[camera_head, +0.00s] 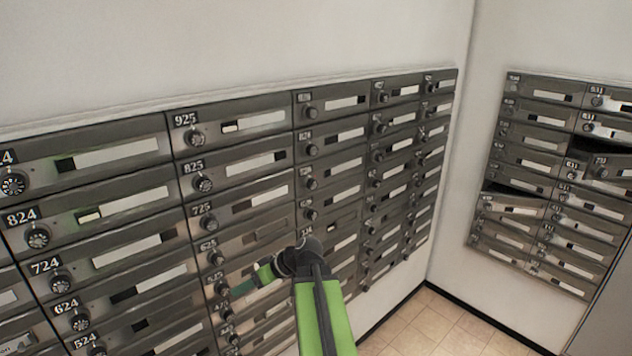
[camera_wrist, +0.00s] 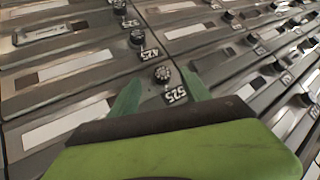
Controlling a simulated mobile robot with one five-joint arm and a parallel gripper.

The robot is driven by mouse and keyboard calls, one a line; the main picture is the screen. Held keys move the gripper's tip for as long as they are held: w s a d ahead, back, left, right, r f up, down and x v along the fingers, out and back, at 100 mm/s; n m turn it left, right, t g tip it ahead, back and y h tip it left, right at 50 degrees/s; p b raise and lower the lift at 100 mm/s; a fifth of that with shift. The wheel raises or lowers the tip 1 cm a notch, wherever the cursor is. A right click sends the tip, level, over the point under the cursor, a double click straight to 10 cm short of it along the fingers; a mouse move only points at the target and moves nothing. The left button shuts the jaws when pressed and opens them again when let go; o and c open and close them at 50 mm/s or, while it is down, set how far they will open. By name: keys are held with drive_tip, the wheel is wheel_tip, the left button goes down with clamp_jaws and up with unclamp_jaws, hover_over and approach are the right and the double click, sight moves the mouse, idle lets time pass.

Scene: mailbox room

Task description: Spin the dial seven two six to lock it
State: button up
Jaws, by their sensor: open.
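The third column of mailboxes has labels too small to read surely. By row, the dial of 726 (camera_head: 311,184) appears to be the third one down, right of the 725 label. It is a round dark knob, and its door looks shut. My gripper (camera_head: 240,288) is low and left of it, in front of the 525 area. In the wrist view my gripper (camera_wrist: 162,80) is open, its green fingers on either side of the dial labelled 525 (camera_wrist: 163,73). I cannot tell whether they touch it. I cannot make out 726 in the wrist view.
The 725 dial (camera_head: 204,224) and the 625 dial (camera_head: 216,258) lie near my gripper. The 425 dial (camera_wrist: 137,37) is beside it in the wrist view. A second mailbox bank (camera_head: 545,180) on the right has some doors ajar. Tiled floor (camera_head: 440,325) is free below.

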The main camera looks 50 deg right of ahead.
drive_tip(key=s+d+r+t+h+p, duration=0.1)
drive_tip(key=s+d+r+t, duration=0.15)
drive_tip(key=d+r, duration=0.4)
drive_tip(key=s+d+r+t+h+p, duration=0.1)
drive_tip(key=s+d+r+t, duration=0.2)
drive_tip(key=d, duration=0.7)
drive_tip(key=m+t+h, duration=0.1)
drive_tip(key=t+h, duration=0.3)
drive_tip(key=h, duration=0.1)
approach(314, 186)
drive_tip(key=w, duration=0.8)
drive_tip(key=shift+d+f+p, duration=0.1)
drive_tip(key=shift+d+p, duration=0.3)
